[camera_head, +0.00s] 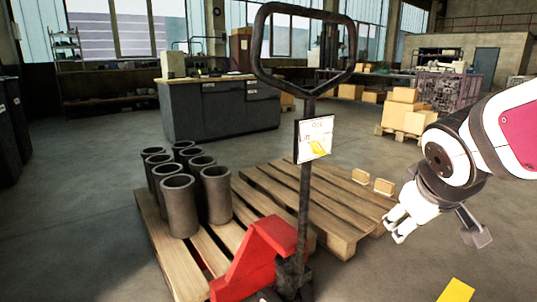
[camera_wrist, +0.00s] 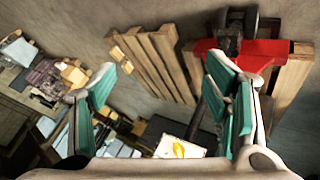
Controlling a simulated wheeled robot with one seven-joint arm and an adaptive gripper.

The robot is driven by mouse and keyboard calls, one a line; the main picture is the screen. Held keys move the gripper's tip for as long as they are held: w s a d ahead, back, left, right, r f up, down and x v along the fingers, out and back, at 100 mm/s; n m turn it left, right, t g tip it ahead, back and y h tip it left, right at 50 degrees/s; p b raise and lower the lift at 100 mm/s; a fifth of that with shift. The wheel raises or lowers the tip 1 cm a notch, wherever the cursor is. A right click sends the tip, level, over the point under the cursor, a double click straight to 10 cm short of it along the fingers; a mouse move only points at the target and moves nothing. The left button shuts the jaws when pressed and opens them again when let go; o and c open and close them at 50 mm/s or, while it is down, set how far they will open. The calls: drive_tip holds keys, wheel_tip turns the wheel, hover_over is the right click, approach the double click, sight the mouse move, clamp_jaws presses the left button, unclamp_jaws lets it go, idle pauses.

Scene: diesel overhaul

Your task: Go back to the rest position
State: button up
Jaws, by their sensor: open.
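My gripper (camera_head: 398,224) hangs at the right in the head view, on my white arm, above the floor and just right of the pallet. In the wrist view my gripper (camera_wrist: 163,105) shows two fingers with green pads set wide apart. It is open, and nothing is between the fingers. The fingertips look apart from everything around them.
A red pallet jack (camera_head: 262,252) with a tall dark handle (camera_head: 306,170) stands left of my gripper. Dark cylinder liners (camera_head: 180,205) stand on the wooden pallet (camera_head: 160,250). A dark workbench (camera_head: 220,108) is behind. Floor at front right is mostly clear.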

drive_tip(key=s+a+f+m+g+y, duration=0.1)
drive_tip(key=s+a+f+g, duration=0.15)
drive_tip(key=s, duration=0.65)
drive_tip(key=s+a+f+m+g+y, duration=0.1)
drive_tip(key=s+a+m+g, duration=0.15)
drive_tip(key=s, duration=0.65)
drive_tip(key=s+a+f+m+g+y, duration=0.1)
drive_tip(key=s+a+g+y, duration=0.15)
drive_tip(key=s, duration=0.75)
wheel_tip(320, 180, up, 37)
drive_tip(key=t+p, duration=0.4)
drive_tip(key=p, duration=3.1)
drive_tip(key=shift+w+r+n+h, duration=0.15)
drive_tip(key=shift+w+n+h, duration=0.1)
drive_tip(key=shift+n+h, duration=0.2)
